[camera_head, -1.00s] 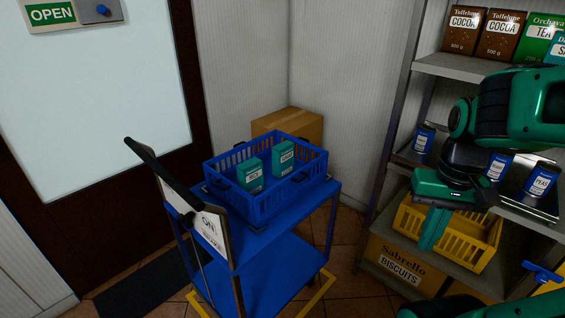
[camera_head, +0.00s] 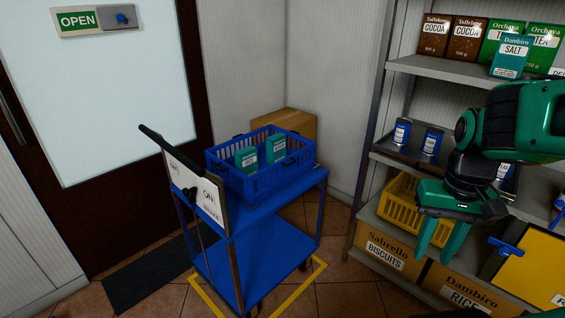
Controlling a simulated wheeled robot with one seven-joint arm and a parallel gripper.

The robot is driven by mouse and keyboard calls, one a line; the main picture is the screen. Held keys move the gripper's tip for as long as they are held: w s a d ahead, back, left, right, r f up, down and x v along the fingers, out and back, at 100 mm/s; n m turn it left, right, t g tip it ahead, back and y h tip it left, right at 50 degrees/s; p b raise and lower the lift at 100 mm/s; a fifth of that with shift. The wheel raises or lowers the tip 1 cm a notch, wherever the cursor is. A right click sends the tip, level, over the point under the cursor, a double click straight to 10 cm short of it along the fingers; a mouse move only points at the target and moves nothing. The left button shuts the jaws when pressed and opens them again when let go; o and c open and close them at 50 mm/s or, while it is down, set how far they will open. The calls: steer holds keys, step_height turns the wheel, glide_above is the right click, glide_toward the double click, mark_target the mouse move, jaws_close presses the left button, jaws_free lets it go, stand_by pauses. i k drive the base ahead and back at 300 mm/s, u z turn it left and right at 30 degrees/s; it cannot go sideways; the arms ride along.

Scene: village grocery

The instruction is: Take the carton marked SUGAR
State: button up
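I cannot read SUGAR on any carton in view. Two teal cartons stand in the blue crate, a left one (camera_head: 246,160) and a right one (camera_head: 277,149); their labels are too small to read surely. A teal carton marked SALT (camera_head: 512,57) stands at the front of the upper shelf. My gripper (camera_head: 439,248) hangs pointing down at the right, in front of the lower shelf and the yellow crate. Its two fingers are apart with nothing between them. It is well to the right of the blue crate and below the SALT carton.
The blue crate (camera_head: 228,178) sits on a blue trolley (camera_head: 230,258) with a black handle. COCOA (camera_head: 435,37) and TEA (camera_head: 541,46) cartons share the upper shelf. Blue tins (camera_head: 432,141) stand below. A yellow crate (camera_head: 400,208) and BISCUITS box (camera_head: 388,252) are lower. Floor shows between trolley and shelves.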

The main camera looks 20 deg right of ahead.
mark_target(277, 144)
steer(key=u, duration=0.05)
steer(key=k, duration=0.7)
steer(key=z, duration=0.7)
steer(key=i, duration=2.3)
